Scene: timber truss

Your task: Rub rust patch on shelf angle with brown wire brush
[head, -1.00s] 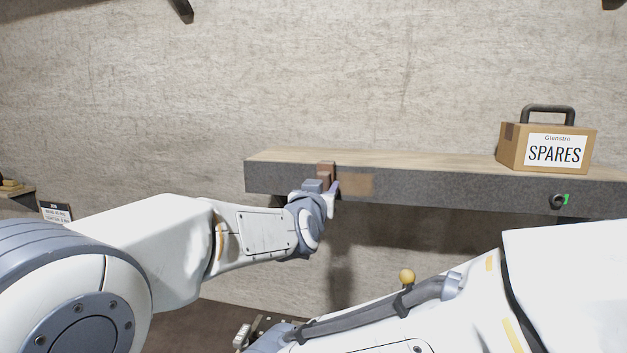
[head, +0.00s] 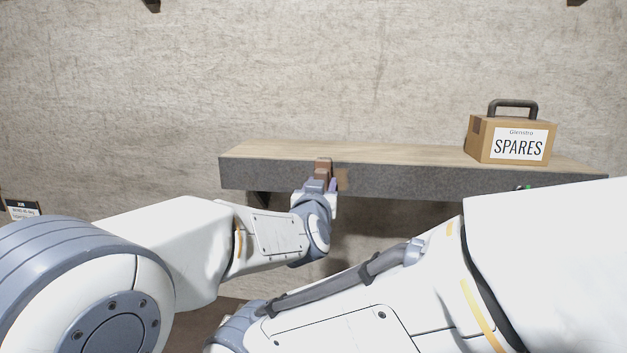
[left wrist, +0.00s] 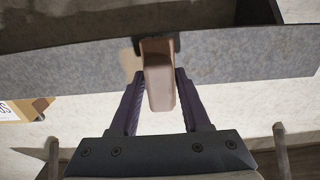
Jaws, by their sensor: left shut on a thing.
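The brown wire brush (head: 323,167) is upright at the front face of the shelf angle (head: 270,176). My left gripper (head: 322,186) is shut on it. The left wrist view shows the brush (left wrist: 160,80) between the two dark fingers (left wrist: 158,100), its dark bristle end at the grey face; I cannot tell how firmly it touches. The brownish rust patch (head: 343,180) shows just right of the brush in the head view and is partly covered by brush and gripper. It also shows beside the brush in the left wrist view (left wrist: 128,60). My right gripper is out of view.
A cardboard box labelled SPARES (head: 508,140) with a dark handle stands on the shelf's right part. A small dark and green fitting (head: 525,187) is on the front face below it. The shelf top between brush and box is clear.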

